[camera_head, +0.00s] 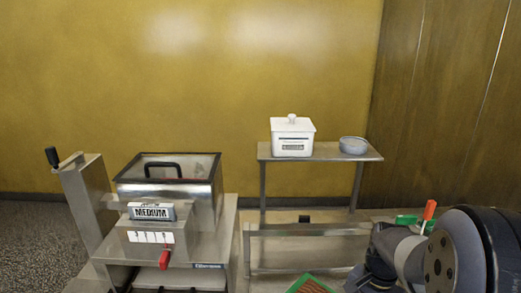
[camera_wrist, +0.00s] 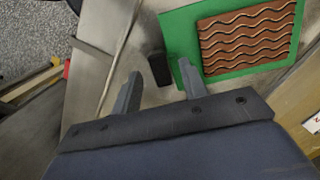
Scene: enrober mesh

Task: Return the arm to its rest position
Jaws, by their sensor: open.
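My gripper (camera_wrist: 158,90) is open in the wrist view, with its two grey fingers apart and nothing between them. Just beyond the fingertips is a small black block (camera_wrist: 159,69) on the metal surface. My arm shows at the lower right of the head view, and the gripper itself is not clearly seen there. A green mat (camera_wrist: 178,38) with a brown, wavy-lined slab (camera_wrist: 248,38) on it lies at the upper right of the wrist view. The green mat also shows at the bottom of the head view (camera_head: 293,288), partly cut off.
A steel machine (camera_head: 150,240) with a lidded tank, a "MEDIUM" label and a red knob (camera_head: 165,259) stands at the left. A raised shelf (camera_head: 335,151) holds a white lidded container (camera_head: 292,138) and a grey round dish (camera_head: 353,145). Green and orange items (camera_head: 429,211) lie near my arm.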

